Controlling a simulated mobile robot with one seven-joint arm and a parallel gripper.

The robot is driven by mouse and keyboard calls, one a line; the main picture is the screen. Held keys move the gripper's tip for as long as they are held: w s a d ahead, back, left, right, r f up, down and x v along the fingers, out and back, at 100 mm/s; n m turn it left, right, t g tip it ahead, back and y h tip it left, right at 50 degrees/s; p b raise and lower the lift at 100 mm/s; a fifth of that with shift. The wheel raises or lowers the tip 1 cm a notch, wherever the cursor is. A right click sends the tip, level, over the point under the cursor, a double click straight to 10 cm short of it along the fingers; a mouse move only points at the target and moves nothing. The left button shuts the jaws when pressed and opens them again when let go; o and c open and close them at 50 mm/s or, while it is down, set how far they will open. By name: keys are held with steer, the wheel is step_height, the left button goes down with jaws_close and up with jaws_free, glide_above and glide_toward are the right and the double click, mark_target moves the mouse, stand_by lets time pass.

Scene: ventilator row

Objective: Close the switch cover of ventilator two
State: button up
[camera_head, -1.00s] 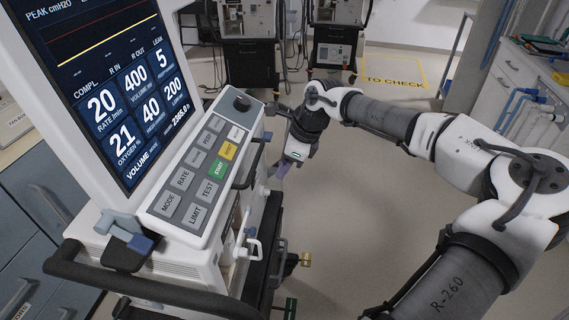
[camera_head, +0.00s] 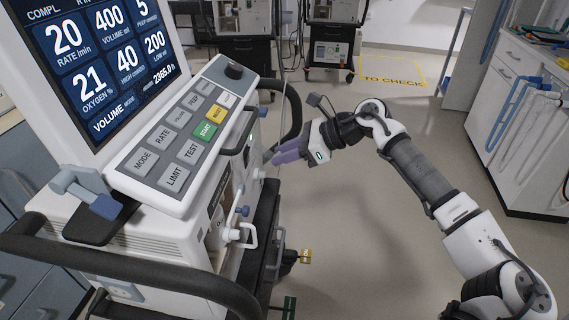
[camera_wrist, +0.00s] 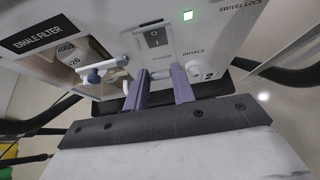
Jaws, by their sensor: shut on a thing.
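Ventilator two (camera_head: 165,245) stands at the left in the head view, with its screen and keypad facing me. In the wrist view its front panel (camera_wrist: 225,50) bears the digit 2, a lit green lamp and a dark rocker switch (camera_wrist: 155,38). My gripper (camera_head: 272,157) reaches the machine's side from the right. In the wrist view the purple fingers of my gripper (camera_wrist: 160,72) stand a little apart just below the switch, shut on a thin part that seems to be the switch cover. The cover is hard to make out between the fingers.
A white-and-blue valve handle (camera_wrist: 103,70) sticks out left of the fingers. A black rail (camera_head: 140,262) runs around the ventilator. Other machines (camera_head: 330,40) stand at the back. A white cabinet (camera_head: 515,120) stands at the right. The floor between is clear.

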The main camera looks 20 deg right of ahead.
steer(key=w+a+f+t+y+b, duration=0.1)
steer(key=a+f+t+y+b, duration=0.2)
steer(key=b, duration=1.7)
step_height(320, 180, down, 2)
steer(key=t+y, duration=0.2)
steer(key=y, duration=0.3)
steer(key=shift+w+f, duration=0.25)
steer(key=shift+w, duration=0.1)
steer(key=shift+y, duration=0.3)
steer(key=shift+r, duration=0.1)
steer(key=o, duration=1)
steer(key=v, duration=1.3)
steer(key=shift+d+f, duration=0.25)
steer(key=shift+f, duration=0.05)
